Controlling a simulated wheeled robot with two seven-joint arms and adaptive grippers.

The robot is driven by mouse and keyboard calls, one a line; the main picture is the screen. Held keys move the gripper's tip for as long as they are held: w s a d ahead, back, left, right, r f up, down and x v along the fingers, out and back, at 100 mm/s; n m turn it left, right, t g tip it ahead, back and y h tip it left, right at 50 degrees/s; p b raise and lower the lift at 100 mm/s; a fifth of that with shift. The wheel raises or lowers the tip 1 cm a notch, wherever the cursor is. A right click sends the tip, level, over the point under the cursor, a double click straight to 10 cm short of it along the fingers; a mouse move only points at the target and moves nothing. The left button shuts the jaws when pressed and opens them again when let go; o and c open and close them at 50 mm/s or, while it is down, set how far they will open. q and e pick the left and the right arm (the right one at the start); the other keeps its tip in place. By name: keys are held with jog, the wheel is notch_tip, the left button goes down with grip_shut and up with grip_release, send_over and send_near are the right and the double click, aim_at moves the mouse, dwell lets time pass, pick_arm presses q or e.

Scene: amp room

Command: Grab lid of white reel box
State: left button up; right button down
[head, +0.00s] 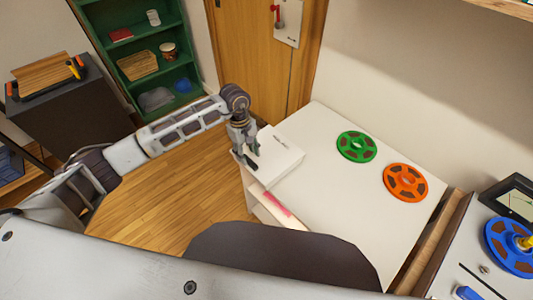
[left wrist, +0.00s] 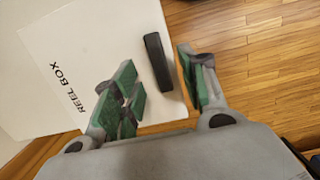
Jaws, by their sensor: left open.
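The white reel box (head: 283,154) sits at the far left corner of the white table (head: 330,208), its lid appearing closed. In the left wrist view its white top (left wrist: 85,50) carries the words "REEL BOX", and a black handle (left wrist: 156,62) stands at its edge. My left gripper (head: 246,157) is over the box's left edge, pointing down. Its green-padded fingers (left wrist: 160,80) are open, and the handle shows between them in the picture. I cannot tell whether the fingers touch it. My right gripper is not in view.
A green reel (head: 356,146) and an orange reel (head: 405,182) lie on the table to the right of the box. A pink item (head: 277,204) lies in an open compartment at the table's front. A blue reel (head: 510,246) is at far right. Green shelves (head: 142,50) stand behind.

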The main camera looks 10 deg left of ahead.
aim_at(250, 160)
pick_arm(q)
jog(key=f, duration=0.2)
jog(key=shift+s+d+f, duration=0.15)
jog(key=shift+d+f, duration=0.05)
jog(key=shift+f, duration=0.55)
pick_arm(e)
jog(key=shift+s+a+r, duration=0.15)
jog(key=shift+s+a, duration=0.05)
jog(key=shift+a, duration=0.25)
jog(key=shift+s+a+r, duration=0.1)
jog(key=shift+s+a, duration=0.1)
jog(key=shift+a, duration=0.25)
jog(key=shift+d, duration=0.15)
